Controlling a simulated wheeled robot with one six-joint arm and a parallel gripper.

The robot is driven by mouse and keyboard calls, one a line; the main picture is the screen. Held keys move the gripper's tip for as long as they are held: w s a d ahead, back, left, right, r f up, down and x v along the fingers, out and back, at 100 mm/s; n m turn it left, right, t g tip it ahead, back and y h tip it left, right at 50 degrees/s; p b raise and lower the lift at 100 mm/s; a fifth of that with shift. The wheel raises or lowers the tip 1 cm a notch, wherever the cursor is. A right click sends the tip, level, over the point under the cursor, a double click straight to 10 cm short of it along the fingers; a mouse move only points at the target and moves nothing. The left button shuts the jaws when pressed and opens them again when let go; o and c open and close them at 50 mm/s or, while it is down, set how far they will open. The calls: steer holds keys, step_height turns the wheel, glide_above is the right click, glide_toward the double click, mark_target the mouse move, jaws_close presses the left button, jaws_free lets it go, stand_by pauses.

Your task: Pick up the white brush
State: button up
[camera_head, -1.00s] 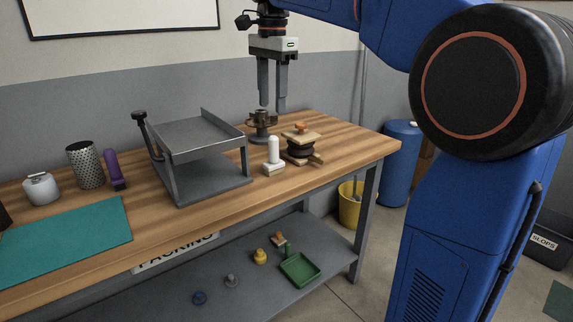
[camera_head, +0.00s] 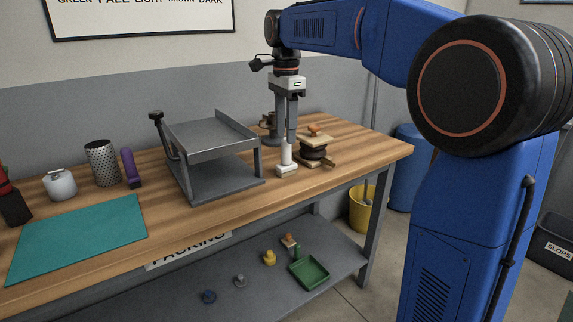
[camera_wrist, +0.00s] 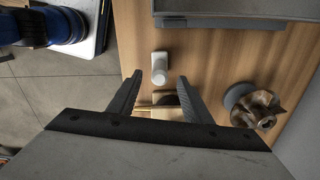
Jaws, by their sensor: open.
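The white brush (camera_head: 286,158) stands upright on the wooden bench, with a rounded handle over a flat pale block. It also shows in the wrist view (camera_wrist: 159,66), just beyond the fingertips and roughly centred between them. My gripper (camera_head: 285,138) is over the brush in the head view, fingers pointing down. In the wrist view its two fingers (camera_wrist: 159,80) are spread with nothing between them. The fingers partly overlap the brush's top in the head view, so I cannot tell the exact height gap.
A wood-and-black stacked piece (camera_head: 314,150) stands close right of the brush. A grey metal stand (camera_head: 212,140) is to its left. A brown metal piece on a round base (camera_wrist: 258,108) is behind. A yellow bucket (camera_head: 362,206) stands on the floor.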

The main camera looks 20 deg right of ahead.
mark_target(287, 151)
steer(key=shift+d+f, duration=0.15)
steer(key=shift+f, duration=3.4)
steer(key=shift+c, duration=0.7)
steer(key=c, duration=1)
